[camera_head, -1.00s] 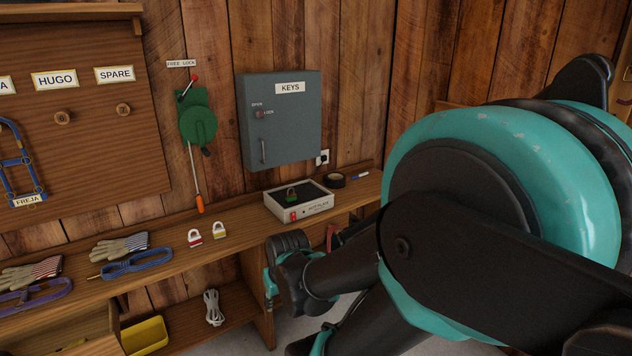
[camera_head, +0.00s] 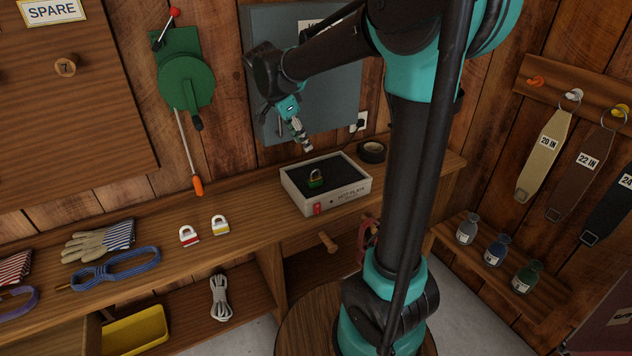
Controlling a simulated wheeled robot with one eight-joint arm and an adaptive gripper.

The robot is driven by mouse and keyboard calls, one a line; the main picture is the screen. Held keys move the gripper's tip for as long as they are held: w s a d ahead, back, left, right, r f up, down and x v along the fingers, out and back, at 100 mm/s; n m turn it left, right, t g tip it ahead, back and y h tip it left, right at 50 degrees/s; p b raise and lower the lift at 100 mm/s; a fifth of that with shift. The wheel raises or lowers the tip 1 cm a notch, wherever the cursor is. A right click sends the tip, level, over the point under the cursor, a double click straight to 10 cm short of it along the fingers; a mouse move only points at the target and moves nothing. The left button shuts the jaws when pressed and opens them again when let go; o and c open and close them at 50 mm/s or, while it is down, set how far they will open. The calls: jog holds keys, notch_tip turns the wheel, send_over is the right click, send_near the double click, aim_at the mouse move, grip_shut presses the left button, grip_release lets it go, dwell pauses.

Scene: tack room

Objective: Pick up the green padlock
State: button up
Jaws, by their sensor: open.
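The green padlock (camera_head: 316,179) stands on the dark top of a white box labelled as a hot plate (camera_head: 338,197), on the wooden bench. My gripper (camera_head: 304,143) hangs above the back edge of the hot plate, up and to the left of the padlock in the picture, clear of it. Its fingers point down and are small and partly overlapping in view; it is open and holds nothing I can see. A red padlock (camera_head: 189,237) and a yellow padlock (camera_head: 221,226) stand on the bench further left.
The hot plate has a red switch (camera_head: 317,208) at its front. A black tape roll (camera_head: 372,152) lies behind it to the right. The grey key cabinet (camera_head: 345,100) is close behind my arm. Gloves (camera_head: 98,241) and a blue halter (camera_head: 115,270) lie at left.

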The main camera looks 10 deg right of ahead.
send_over(319, 176)
jog(key=a, duration=0.2)
notch_tip(319, 176, down, 10)
jog(key=shift+f, duration=0.1)
jog(key=shift+s+x, duration=0.15)
jog(key=shift+x, duration=1.4)
jog(key=shift+s+x, duration=0.1)
jog(key=shift+x, duration=1.4)
jog(key=shift+a, duration=0.1)
jog(key=shift+c, duration=0.4)
grip_shut()
